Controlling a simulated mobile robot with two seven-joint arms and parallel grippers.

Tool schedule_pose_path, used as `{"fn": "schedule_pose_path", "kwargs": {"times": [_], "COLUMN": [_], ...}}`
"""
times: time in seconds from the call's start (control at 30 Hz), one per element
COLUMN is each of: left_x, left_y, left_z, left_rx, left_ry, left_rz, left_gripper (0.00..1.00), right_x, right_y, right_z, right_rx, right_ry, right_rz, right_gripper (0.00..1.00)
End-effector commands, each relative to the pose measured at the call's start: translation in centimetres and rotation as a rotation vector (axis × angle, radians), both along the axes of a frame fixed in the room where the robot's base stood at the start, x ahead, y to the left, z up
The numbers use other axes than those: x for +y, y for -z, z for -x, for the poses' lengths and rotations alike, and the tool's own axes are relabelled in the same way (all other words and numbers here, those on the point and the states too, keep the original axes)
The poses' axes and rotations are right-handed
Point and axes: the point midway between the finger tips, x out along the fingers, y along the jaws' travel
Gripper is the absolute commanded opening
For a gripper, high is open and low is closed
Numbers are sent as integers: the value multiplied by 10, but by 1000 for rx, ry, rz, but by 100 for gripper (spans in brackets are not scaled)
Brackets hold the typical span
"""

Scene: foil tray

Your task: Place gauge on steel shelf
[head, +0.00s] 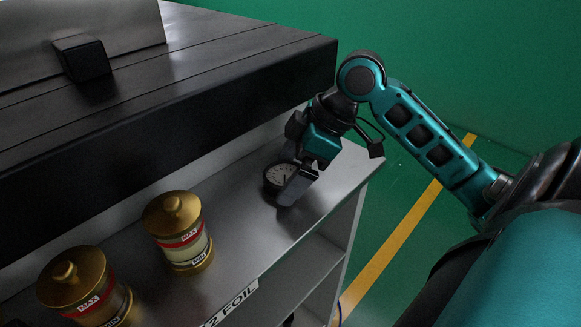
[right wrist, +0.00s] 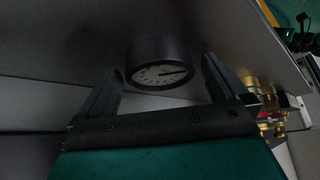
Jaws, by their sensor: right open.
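The gauge (head: 279,177) is a small round black instrument with a dial face. It sits near the right end of the grey steel shelf (head: 236,229). My right gripper (head: 294,184) is at the gauge, partly covering it in the head view. In the right wrist view, the gauge (right wrist: 160,66) lies between and just beyond the two open fingers (right wrist: 162,84), with gaps on both sides. The fingers do not close on it. My left gripper is not in view.
Two gold lidded canisters (head: 178,232) (head: 84,287) stand on the shelf to the left. A dark slatted bench top (head: 150,60) overhangs behind the shelf. A label (head: 229,305) is on the shelf's front edge. Bare shelf lies between the canisters and the gauge.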

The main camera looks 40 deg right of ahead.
Motion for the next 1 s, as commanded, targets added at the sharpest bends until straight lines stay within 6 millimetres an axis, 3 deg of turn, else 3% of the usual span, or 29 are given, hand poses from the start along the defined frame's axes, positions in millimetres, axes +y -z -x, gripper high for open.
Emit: {"fn": "schedule_pose_path", "kwargs": {"times": [0.17, 0.6, 0.8, 1.0], "left_x": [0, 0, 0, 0], "left_y": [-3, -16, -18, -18], "left_z": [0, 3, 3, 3], "left_rx": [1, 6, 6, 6], "left_ry": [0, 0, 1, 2], "left_rz": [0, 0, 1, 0], "left_gripper": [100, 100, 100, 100], "right_x": [-5, -37, -44, -45], "right_y": [-14, -90, -105, -106], "right_z": [4, 32, 39, 40], "right_rx": [-1, -2, 0, 0], "right_ry": [1, 2, 1, 1], "right_rz": [2, 1, 0, 0], "right_gripper": [100, 100, 100, 100]}}
